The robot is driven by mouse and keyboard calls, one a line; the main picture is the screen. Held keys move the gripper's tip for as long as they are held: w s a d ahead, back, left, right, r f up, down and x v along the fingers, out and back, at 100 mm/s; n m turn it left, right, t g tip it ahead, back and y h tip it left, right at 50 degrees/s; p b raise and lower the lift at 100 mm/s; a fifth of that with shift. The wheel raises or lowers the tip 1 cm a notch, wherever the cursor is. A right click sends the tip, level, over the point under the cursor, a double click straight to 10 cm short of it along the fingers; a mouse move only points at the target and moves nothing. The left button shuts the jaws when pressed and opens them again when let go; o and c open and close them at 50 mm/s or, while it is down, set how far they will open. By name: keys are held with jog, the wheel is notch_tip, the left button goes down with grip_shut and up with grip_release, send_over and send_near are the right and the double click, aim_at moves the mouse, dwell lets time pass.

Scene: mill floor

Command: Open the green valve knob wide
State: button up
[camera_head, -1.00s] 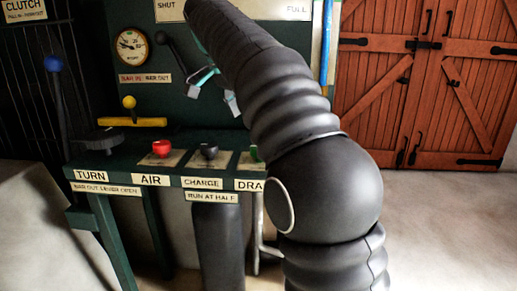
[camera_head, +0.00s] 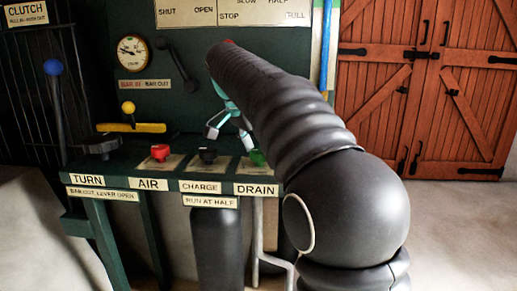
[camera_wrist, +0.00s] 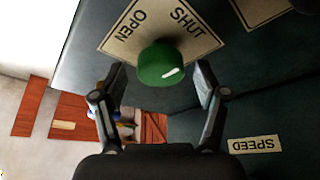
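The green valve knob (camera_head: 257,158) sits on the bench behind the DRAIN label (camera_head: 256,190), partly beside my arm. In the wrist view the round green knob (camera_wrist: 168,65) stands on a cream plate (camera_wrist: 128,32) marked OPEN and SHUT. My gripper (camera_head: 229,136) is open and empty, above the bench and just up and left of the green knob in the head view. In the wrist view its fingers (camera_wrist: 160,80) are spread wide, one on each side of the knob's lower edge. No contact with the knob is visible.
A black knob (camera_head: 207,155) and a red knob (camera_head: 160,152) stand left of the green one. A dark handwheel (camera_head: 97,145) and yellow lever (camera_head: 128,108) are farther left. A green back panel with a gauge (camera_head: 132,52) rises behind.

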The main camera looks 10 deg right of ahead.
jog(key=c, duration=1)
jog(key=shift+n, duration=0.4)
jog(key=n, duration=0.2)
jog(key=n+t+y+p, duration=0.1)
jog(key=n, duration=0.1)
jog(key=shift+s+d, duration=0.15)
jog(key=n+y, duration=0.1)
jog(key=n, duration=0.1)
jog(key=n+t+p, duration=0.1)
jog(key=n, duration=0.1)
jog(key=shift+d+n+y, duration=0.1)
jog(key=shift+n+y, duration=0.2)
jog(key=shift+y, duration=0.1)
jog(key=n+p, duration=0.1)
jog(key=n, duration=0.1)
jog(key=n+y+p, duration=0.1)
jog(key=n, duration=0.1)
jog(key=shift+d+y, duration=0.1)
jog(key=shift+y, duration=0.2)
jog(key=shift+n+y+p, duration=0.8)
jog(key=shift+n+p, duration=0.15)
jog(key=shift+n, duration=1.25)
jog(key=shift+f, duration=0.1)
